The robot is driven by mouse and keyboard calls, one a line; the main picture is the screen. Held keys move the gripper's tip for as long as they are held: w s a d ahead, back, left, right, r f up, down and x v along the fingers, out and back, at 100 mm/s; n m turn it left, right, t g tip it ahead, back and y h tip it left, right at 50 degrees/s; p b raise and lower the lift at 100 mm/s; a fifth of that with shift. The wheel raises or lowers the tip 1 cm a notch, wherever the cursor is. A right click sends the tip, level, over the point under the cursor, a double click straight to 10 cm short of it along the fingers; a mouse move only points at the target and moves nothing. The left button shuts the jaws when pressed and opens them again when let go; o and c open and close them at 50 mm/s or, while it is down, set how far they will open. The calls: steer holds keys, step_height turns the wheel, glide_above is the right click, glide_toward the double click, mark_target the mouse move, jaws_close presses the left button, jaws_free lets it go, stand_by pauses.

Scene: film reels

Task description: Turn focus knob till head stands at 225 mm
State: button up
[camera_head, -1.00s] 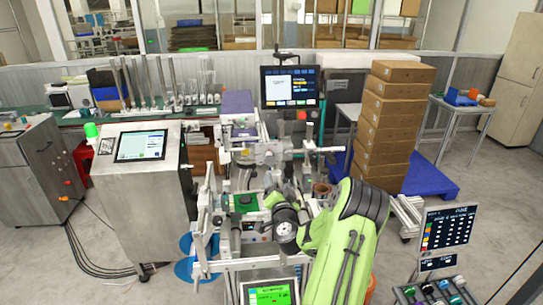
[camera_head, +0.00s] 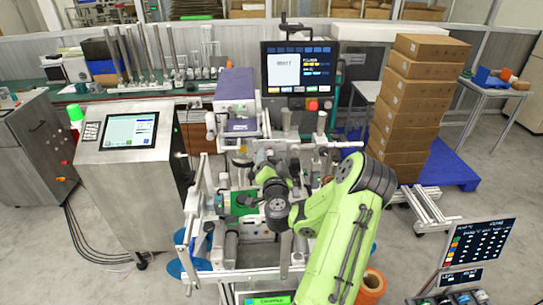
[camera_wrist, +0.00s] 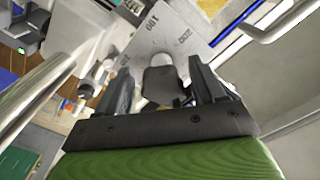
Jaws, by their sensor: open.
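In the wrist view, a grey rounded knob (camera_wrist: 160,82) stands between the two dark fingers of my gripper (camera_wrist: 162,85). The fingers are open, with a visible gap on each side of the knob. Behind it is a pale scale plate (camera_wrist: 165,35) with printed numbers, of which 100 reads clearly. I cannot make out a pointer or the head's reading. In the head view, my gripper (camera_head: 266,172) is at the middle of the machine, below a purple-topped box (camera_head: 235,88) that may be the head. The knob is too small to tell there.
A monitor (camera_head: 299,68) stands behind the machine, with a red button beside it. A steel console (camera_head: 132,135) is at left. Stacked cartons (camera_head: 410,100) stand at right on a blue pallet. Metal rails and posts (camera_head: 195,215) of the machine crowd my wrist.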

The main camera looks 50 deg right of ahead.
steer(key=shift+s+a+r, duration=0.15)
steer(key=shift+a+r, duration=0.05)
steer(key=shift+a, duration=0.1)
steer(key=shift+d+f, duration=0.1)
steer(key=shift+d, duration=0.05)
steer(key=c, duration=1)
steer(key=shift+c, duration=0.2)
